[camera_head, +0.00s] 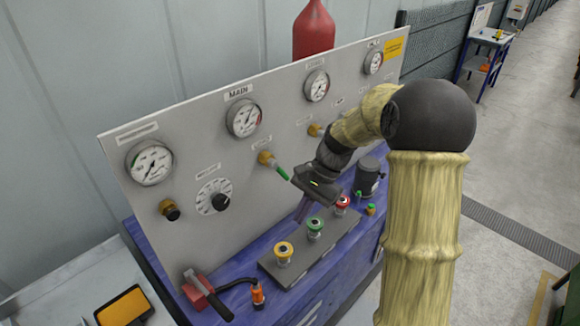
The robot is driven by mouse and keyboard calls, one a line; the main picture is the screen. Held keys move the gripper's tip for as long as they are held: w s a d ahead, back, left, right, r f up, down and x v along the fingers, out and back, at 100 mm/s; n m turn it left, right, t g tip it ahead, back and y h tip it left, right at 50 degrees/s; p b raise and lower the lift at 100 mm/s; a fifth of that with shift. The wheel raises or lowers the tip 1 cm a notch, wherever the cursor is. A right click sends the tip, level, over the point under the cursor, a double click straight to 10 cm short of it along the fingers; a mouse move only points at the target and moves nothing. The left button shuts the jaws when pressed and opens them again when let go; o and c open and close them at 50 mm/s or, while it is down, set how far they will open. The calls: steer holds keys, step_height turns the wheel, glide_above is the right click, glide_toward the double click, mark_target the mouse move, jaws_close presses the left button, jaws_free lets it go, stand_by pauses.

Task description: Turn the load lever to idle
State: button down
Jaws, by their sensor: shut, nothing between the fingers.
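On the grey panel, a brass valve (265,158) carries a green-sleeved lever (279,171) that slopes down to the right. A red base (198,289) with a long black handle (216,305) stands at the lower left of the blue bench. The small labels are too blurred to tell which is the load lever. My gripper (301,215) is shut and empty, pointing down in front of the panel, just right of and below the green lever's end. I cannot tell whether they touch. My arm comes in from the right and hides part of the panel.
Below my gripper, a dark plate (271,266) bears a yellow knob (284,248), a green knob (315,224) and a red knob (343,200). A round dial with a black knob (221,202) and several gauges are on the panel. A dark canister (368,176) stands at right.

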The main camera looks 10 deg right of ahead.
steer(key=s+d+f+n+t+h, duration=0.1)
steer(key=s+d+n+t+h, duration=0.1)
steer(key=s, duration=0.4)
steer(key=s+d+f+n+t+h+b, duration=0.1)
steer(key=s+d+f+n+t+h, duration=0.1)
steer(key=s+n, duration=0.4)
steer(key=shift+s+d+n+t+h+b, duration=0.35)
steer(key=shift+s+d+t+h, duration=0.3)
steer(key=shift+d, duration=0.3)
steer(key=shift+w, duration=0.1)
